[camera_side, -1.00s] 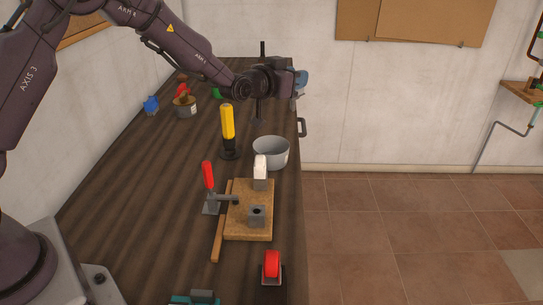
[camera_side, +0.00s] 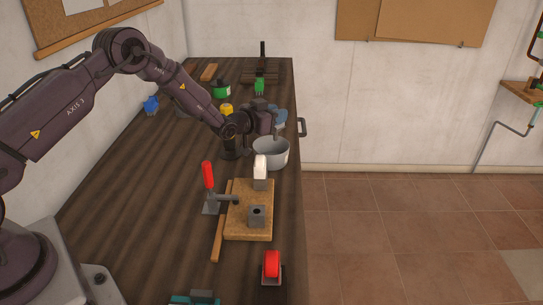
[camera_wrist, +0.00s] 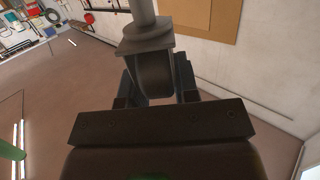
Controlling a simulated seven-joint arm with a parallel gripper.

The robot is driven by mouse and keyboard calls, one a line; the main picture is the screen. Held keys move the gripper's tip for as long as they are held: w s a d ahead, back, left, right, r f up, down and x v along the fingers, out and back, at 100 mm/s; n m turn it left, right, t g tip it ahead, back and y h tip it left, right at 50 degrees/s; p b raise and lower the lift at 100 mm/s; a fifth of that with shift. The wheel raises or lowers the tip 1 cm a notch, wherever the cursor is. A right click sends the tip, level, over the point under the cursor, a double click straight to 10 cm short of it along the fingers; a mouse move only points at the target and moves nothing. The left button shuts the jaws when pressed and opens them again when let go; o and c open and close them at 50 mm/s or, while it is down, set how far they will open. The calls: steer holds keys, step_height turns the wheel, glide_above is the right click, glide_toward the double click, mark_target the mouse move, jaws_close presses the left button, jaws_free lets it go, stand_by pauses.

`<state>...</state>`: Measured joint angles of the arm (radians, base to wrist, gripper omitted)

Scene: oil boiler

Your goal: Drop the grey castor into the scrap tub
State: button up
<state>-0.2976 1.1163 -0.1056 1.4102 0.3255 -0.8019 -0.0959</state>
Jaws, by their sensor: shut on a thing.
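The grey castor (camera_wrist: 150,62) shows in the wrist view, with its plate and stem in front of the jaws and its wheel part between the two fingers. My gripper (camera_wrist: 157,88) is shut on it. The tub's inside is partly hidden.
A white castor (camera_side: 261,166) stands just in front of the tub. A wooden board (camera_side: 250,195) carries a block, beside a red-handled clamp (camera_side: 208,177). A yellow-topped tool (camera_side: 227,108) is partly hidden behind my arm.

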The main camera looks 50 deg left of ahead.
mark_target(276, 140)
steer(key=shift+f, duration=3.15)
steer(key=o, duration=1.1)
steer(key=shift+c, duration=0.2)
steer(key=shift+r, duration=0.4)
step_height(276, 140, up, 3)
steer(key=shift+f, duration=0.1)
steer(key=s+d+r, duration=0.2)
steer(key=s+r, duration=0.7)
steer(key=s, duration=0.4)
steer(key=shift+s+d+r, duration=0.2)
steer(key=shift+s, duration=0.2)
